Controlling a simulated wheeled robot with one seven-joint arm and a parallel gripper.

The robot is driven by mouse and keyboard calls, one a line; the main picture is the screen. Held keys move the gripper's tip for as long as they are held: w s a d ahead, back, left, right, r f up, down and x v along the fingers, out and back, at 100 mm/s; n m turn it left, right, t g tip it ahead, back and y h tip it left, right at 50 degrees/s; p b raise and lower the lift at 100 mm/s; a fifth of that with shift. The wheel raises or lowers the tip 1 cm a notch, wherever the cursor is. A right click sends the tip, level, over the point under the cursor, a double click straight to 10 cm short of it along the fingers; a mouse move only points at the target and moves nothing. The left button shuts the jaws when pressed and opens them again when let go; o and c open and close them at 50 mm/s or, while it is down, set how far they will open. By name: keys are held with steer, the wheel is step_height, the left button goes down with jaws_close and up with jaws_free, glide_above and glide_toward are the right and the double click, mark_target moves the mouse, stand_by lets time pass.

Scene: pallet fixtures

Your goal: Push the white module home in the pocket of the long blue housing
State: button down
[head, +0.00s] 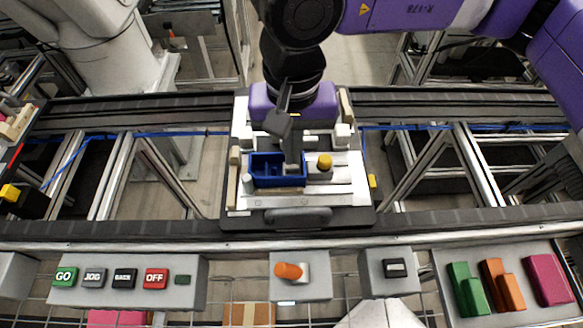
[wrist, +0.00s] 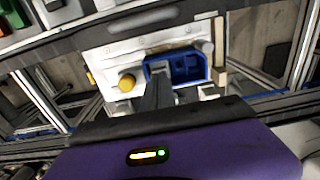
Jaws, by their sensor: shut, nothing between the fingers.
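The long blue housing (head: 262,182) lies on the pallet fixture in the middle of the head view. It also shows in the wrist view (wrist: 204,66), with open compartments. My gripper (head: 291,167) is shut with nothing between its fingers. It points down at the right part of the housing in the head view, and its fingers (wrist: 157,80) cover that end in the wrist view. I cannot clearly make out the white module; the fingers hide that part of the pocket. Whether the fingertips touch anything there cannot be told.
A yellow knob (head: 324,162) stands just right of the housing. White blocks (head: 343,133) and a pale post (head: 247,183) stand around it on the pallet (head: 345,198). In front are a button box (head: 130,282) and an orange-handled switch (head: 289,271).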

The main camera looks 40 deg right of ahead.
steer(key=shift+f+b, duration=0.75)
steer(key=shift+b, duration=0.05)
steer(key=shift+r, duration=0.15)
steer(key=shift+r+p, duration=1.2)
steer(key=shift+r, duration=2.25)
